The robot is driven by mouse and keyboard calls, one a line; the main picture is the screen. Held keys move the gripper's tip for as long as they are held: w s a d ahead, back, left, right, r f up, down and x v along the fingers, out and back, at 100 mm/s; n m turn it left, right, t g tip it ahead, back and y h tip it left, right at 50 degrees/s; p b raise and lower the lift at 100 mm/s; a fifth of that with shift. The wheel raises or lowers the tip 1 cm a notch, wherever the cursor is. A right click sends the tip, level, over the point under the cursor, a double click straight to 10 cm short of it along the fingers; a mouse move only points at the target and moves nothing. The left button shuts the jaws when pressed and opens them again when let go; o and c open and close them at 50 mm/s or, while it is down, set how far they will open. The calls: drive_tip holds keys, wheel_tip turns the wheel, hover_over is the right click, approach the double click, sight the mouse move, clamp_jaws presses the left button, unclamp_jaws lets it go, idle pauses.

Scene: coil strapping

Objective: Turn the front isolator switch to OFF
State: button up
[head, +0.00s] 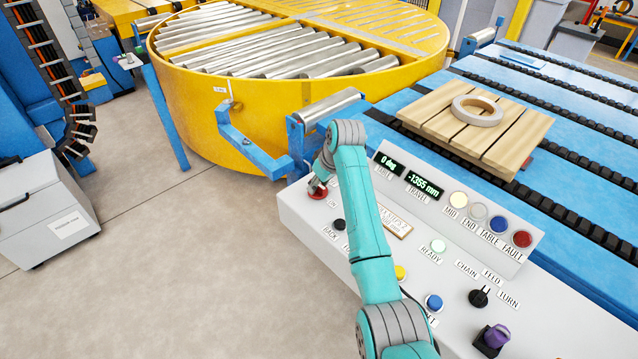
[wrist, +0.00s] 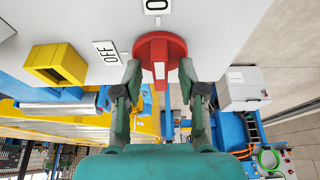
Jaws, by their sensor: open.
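The red isolator switch (wrist: 160,47) fills the top middle of the wrist view, on a light grey panel face. Its grip bar, with a white mark, runs up and down the picture. An OFF label (wrist: 106,52) is to its left and a partly cut-off label (wrist: 157,6) is above it. My gripper (wrist: 159,68) is open, with one fingertip on each side of the bar; I cannot tell whether they touch it. In the head view the red switch (head: 318,193) sits at the console's left end, partly hidden by my gripper (head: 318,184).
A yellow square-framed part (wrist: 57,65) sticks out left of the OFF label. The grey console (head: 460,250) carries displays, lamps, buttons and knobs close to my arm. Behind are a yellow roller turntable (head: 190,110) and a blue chain conveyor (head: 590,185) with a wooden pallet (head: 440,105).

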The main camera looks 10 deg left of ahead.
drive_tip(key=shift+f, duration=0.1)
clamp_jaws()
drive_tip(key=shift+n, duration=0.3)
drive_tip(key=n+g, duration=0.1)
drive_tip(key=n, duration=0.2)
drive_tip(key=n+g+y, duration=0.1)
drive_tip(key=n, duration=0.2)
drive_tip(key=shift+w+g, duration=0.2)
drive_tip(key=shift+g, duration=0.1)
drive_tip(key=n+g, duration=0.1)
drive_tip(key=n, duration=0.2)
drive_tip(key=shift+w+n+g, duration=0.1)
drive_tip(key=shift+n+g, duration=0.4)
drive_tip(key=shift+n, duration=0.7)
drive_tip(key=shift+n+h, duration=0.4)
drive_tip(key=shift+n, duration=0.4)
